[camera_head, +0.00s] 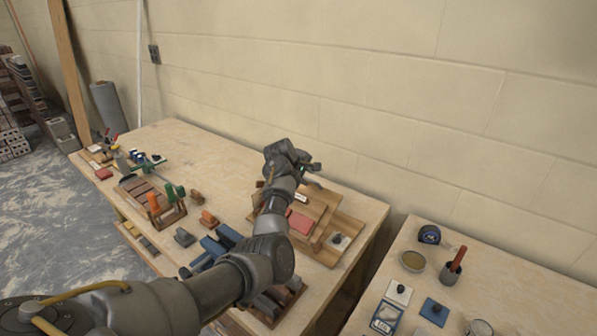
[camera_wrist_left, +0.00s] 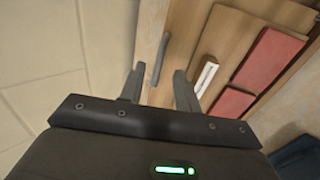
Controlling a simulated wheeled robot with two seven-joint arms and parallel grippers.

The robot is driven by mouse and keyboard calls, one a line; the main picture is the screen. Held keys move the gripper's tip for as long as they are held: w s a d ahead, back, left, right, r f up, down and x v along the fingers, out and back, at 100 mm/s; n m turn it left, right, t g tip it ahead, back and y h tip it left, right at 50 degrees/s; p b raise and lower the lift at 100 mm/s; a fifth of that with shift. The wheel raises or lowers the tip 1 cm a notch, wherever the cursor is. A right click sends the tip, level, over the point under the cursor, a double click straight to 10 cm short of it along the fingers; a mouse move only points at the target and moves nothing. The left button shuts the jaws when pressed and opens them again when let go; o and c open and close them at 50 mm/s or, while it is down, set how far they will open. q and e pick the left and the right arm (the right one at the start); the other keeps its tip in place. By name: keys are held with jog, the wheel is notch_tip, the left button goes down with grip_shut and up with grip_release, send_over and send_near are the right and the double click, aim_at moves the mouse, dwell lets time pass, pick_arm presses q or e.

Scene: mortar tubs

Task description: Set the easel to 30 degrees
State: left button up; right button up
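The wooden easel (camera_head: 325,208) stands at the right end of the large table, its board tilted, with a red piece (camera_head: 300,222) on it. The left wrist view shows the easel board (camera_wrist_left: 222,40) at the upper right, with red pieces (camera_wrist_left: 268,58) and a white slotted plate (camera_wrist_left: 205,76). My left gripper (camera_head: 312,172) is over the back of the easel. In the left wrist view its fingers (camera_wrist_left: 158,76) are apart. A thin dark grey bar (camera_wrist_left: 160,58) shows between the fingertips; I cannot tell whether they touch it. My right gripper is not visible.
The pale block wall (camera_head: 400,110) rises close behind the easel. Left on the table are a wooden tool holder (camera_head: 172,216), orange blocks (camera_head: 208,218) and blue blocks (camera_head: 228,235). A second table (camera_head: 470,265) at right holds a tape measure (camera_head: 429,234) and a red-handled tool in a cup.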

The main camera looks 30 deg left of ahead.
pick_arm(q)
jog(key=b+v, duration=0.1)
jog(key=v, duration=0.6)
jog(key=shift+s+r, duration=0.15)
jog(key=shift+r, duration=0.05)
